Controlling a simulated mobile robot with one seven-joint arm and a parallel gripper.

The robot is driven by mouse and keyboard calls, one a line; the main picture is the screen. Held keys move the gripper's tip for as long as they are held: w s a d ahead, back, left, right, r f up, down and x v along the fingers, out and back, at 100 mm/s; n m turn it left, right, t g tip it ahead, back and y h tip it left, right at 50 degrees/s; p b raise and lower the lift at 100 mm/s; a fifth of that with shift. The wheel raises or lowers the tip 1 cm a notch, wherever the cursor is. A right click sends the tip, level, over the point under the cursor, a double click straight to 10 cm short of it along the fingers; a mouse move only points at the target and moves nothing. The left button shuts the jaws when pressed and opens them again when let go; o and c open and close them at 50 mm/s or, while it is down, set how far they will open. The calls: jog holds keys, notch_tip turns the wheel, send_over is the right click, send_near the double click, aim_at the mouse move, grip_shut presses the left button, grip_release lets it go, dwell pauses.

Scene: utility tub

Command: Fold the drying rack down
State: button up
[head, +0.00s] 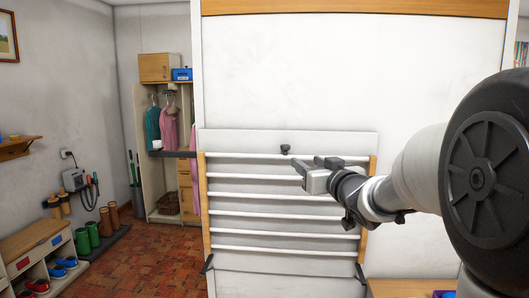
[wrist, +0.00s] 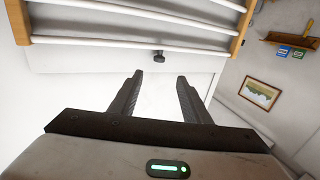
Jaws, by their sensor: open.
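The drying rack (head: 270,215) stands folded up flat against a pale wall panel, with white bars between two wooden side rails. A small dark knob (head: 285,148) sits on the panel just above the top bar. In the wrist view the rack (wrist: 130,37) is at the top, and the knob (wrist: 158,57) lies beyond the fingertips, between them in the picture. My gripper (head: 308,164) is open and empty in front of the rack's upper part, lower and to the right of the knob in the head view. Its two fingers also show apart in the wrist view (wrist: 160,77).
Left of the wall stand an open wardrobe (head: 140,170) with hanging clothes and a shoe bench (head: 32,240). Green boots (head: 88,238) stand by the left wall. The brick floor (head: 160,265) between them is clear. A wooden surface (head: 410,288) is at the lower right.

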aim_at(287, 149)
jog(key=w+a, duration=0.1)
jog(key=w, duration=0.4)
jog(key=w+a+p, duration=0.1)
jog(key=w, duration=0.4)
jog(key=w+p, duration=0.1)
jog(key=w, duration=0.4)
jog(key=shift+a, duration=0.4)
grip_shut()
